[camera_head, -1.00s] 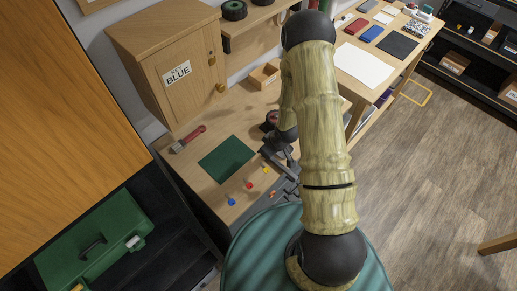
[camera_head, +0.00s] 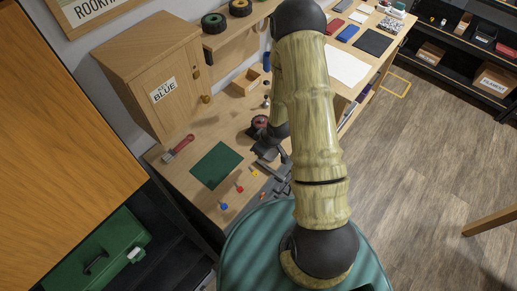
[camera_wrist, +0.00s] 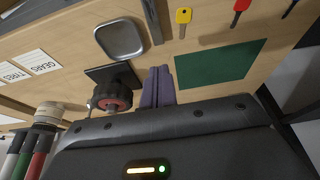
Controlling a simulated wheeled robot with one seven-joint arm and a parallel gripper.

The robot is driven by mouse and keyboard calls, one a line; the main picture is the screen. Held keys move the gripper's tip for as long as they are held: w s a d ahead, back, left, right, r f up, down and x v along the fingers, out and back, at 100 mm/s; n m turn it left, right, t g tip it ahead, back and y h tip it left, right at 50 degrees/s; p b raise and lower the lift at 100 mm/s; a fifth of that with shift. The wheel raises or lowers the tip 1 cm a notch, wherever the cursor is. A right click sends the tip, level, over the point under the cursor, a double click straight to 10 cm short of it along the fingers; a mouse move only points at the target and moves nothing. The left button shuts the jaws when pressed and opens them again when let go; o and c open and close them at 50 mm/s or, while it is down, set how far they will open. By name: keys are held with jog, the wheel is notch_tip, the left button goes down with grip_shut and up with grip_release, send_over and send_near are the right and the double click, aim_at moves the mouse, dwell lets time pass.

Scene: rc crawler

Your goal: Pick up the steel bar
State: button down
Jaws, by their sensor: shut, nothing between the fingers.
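A long, thin grey bar, which looks like the steel bar (camera_wrist: 152,20), lies on the wooden bench at the top of the wrist view, with its far end cut off by the frame. It lies between a square metal dish (camera_wrist: 121,39) and a yellow key (camera_wrist: 183,20). My gripper (camera_wrist: 158,72) is shut and empty, with its fingertips below the bar's near end in the picture and apart from it. In the head view my gripper (camera_head: 268,152) is over the bench, partly hidden by my arm; I cannot clearly make out the bar there.
A green mat (camera_head: 216,165) lies left of my gripper, with red (camera_head: 239,188) and blue (camera_head: 224,205) keys nearby. A black-and-red wheeled part (camera_wrist: 116,97) stands close beside the fingers. A wooden cabinet (camera_head: 150,80) and a red-handled brush (camera_head: 179,147) are farther left.

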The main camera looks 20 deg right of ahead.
jog(key=p+v, duration=0.1)
jog(key=v, duration=0.1)
jog(key=shift+s+r, duration=0.1)
jog(key=shift+r, duration=0.15)
jog(key=s+r+m+h+b, duration=0.1)
jog(key=s+r, duration=0.4)
jog(key=r, duration=0.5)
jog(key=s+r+m+h+b, duration=0.1)
jog(key=s+r+m+b, duration=0.3)
jog(key=r, duration=0.6)
jog(key=shift+s+a+m+g+b, duration=0.3)
jog(key=shift+s+a+m, duration=0.2)
jog(key=shift+s+m, duration=0.4)
jog(key=shift+w, duration=0.1)
